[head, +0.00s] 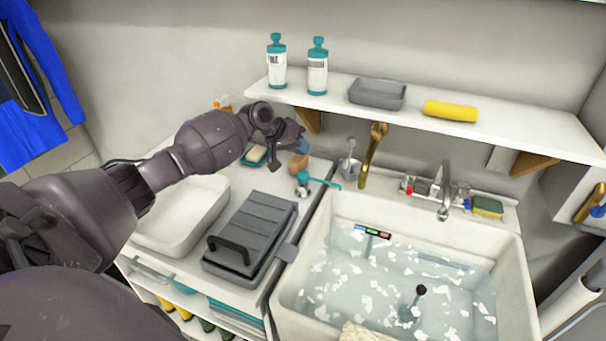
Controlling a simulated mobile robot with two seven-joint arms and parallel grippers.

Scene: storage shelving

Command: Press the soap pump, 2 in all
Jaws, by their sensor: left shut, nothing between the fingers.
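A small pump with a teal head and a thin teal spout pointing right (304,181) stands at the left rim of the sink, in the head view. It looks like the soap pump; its lower part is small and hard to make out. My left gripper (280,146) is shut and empty. In the picture it is above and a little left of the pump head, apart from it, below the shelf. My right gripper is not in view.
The white sink (520,270) holds sudsy water. The shelf (450,125) above carries two teal-capped bottles (317,72), a grey tray (377,94) and a yellow roll (451,110). A grey lidded box (250,230) and white basin (185,215) lie left. A tap (445,195) stands behind the sink.

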